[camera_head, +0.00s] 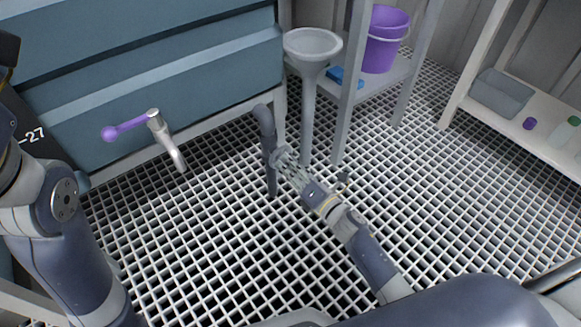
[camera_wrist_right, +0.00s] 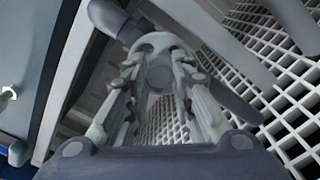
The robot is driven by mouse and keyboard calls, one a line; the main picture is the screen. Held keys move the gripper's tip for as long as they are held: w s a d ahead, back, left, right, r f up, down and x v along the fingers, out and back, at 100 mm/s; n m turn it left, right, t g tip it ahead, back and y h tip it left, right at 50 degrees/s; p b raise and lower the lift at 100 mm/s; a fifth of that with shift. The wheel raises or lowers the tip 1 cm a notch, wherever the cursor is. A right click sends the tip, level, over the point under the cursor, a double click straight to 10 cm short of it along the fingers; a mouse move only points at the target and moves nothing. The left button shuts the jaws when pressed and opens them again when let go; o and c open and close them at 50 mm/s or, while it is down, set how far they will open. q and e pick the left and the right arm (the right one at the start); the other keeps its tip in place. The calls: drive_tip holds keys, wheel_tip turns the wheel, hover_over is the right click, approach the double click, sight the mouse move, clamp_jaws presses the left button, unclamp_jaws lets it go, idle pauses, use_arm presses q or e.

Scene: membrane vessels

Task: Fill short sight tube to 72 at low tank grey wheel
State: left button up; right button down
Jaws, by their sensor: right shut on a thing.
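A grey handle (camera_head: 268,132) stands near the corner of the blue-grey tank (camera_head: 215,92), with a thick rounded top and a narrower lower end. I cannot make out a full wheel rim. My right gripper (camera_head: 281,160) is shut on the handle's middle. In the right wrist view, the fingers of the right gripper (camera_wrist_right: 156,68) close around the handle's round grey hub (camera_wrist_right: 160,76), with grey arms reaching up-left and down-right behind them. My left arm shows at the left, but its gripper is out of view. No sight tube or scale reading can be made out.
A purple lever (camera_head: 127,126) on a pale tap (camera_head: 166,140) sticks out from the tank. A white funnel (camera_head: 312,43) on a post stands behind the handle. A purple bucket (camera_head: 384,45) sits on a shelf. The grating floor (camera_head: 430,210) is clear on the right.

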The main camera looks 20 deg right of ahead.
drive_tip(key=shift+a+f, duration=0.1)
drive_tip(key=shift+a, duration=0.1)
drive_tip(key=c, duration=1.3)
unclamp_jaws()
drive_tip(key=shift+c, duration=0.2)
drive_tip(key=shift+d, duration=0.1)
drive_tip(key=shift+s, duration=0.1)
drive_tip(key=v, duration=1.1)
drive_tip(key=shift+s+d, duration=0.15)
drive_tip(key=shift+s, duration=0.25)
